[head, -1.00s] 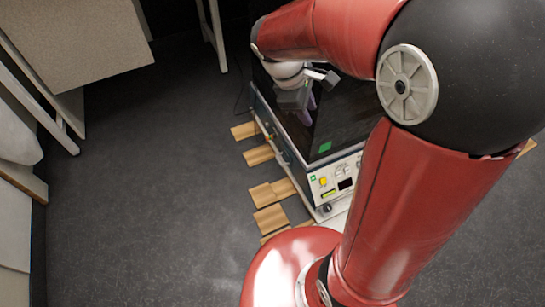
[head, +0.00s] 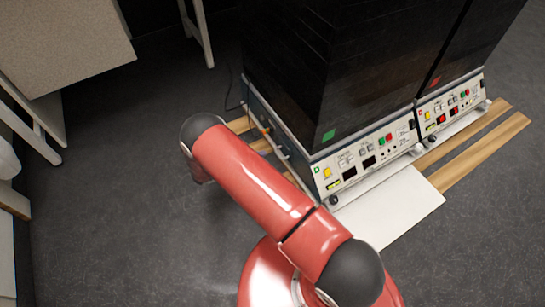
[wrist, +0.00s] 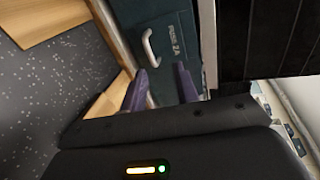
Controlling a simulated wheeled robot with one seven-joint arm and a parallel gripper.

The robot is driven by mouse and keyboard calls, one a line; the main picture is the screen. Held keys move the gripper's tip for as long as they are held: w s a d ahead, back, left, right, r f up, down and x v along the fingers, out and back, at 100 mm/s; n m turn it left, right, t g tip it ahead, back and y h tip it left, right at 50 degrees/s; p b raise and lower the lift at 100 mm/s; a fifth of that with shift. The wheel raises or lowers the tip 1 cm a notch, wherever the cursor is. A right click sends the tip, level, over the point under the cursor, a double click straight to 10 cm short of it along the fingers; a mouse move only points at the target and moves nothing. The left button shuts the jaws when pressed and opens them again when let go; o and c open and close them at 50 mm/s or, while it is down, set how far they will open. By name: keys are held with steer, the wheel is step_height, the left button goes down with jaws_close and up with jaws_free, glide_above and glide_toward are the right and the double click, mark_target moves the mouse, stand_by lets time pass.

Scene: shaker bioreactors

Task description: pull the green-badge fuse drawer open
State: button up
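The green-badge machine is a tall dark unit with a green badge (head: 329,135) low on its front corner. In the wrist view, a dark fuse drawer (wrist: 172,68) marked "FUSE 2A" has a pale U-shaped handle (wrist: 149,48). The drawer front looks flush with the panel around it. My gripper (wrist: 161,72) is open and empty, its two purple fingers apart and pointing toward the drawer. The handle's lower end lies just beyond the fingertips, nearer the left finger; the depth gap is unclear.
A second dark unit with a red badge (head: 436,81) stands to the right. Wooden slats (head: 480,145) and a white plate (head: 395,205) lie at the base. A bench (head: 65,45) stands at upper left. Open grey floor lies between bench and machines.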

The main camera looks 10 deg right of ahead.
mark_target(284, 145)
steer(key=w+d+f+n, duration=0.1)
steer(key=w+d+f, duration=0.1)
steer(key=d, duration=0.5)
steer(key=shift+f+t, duration=0.3)
steer(key=shift+f, duration=0.6)
jaws_close()
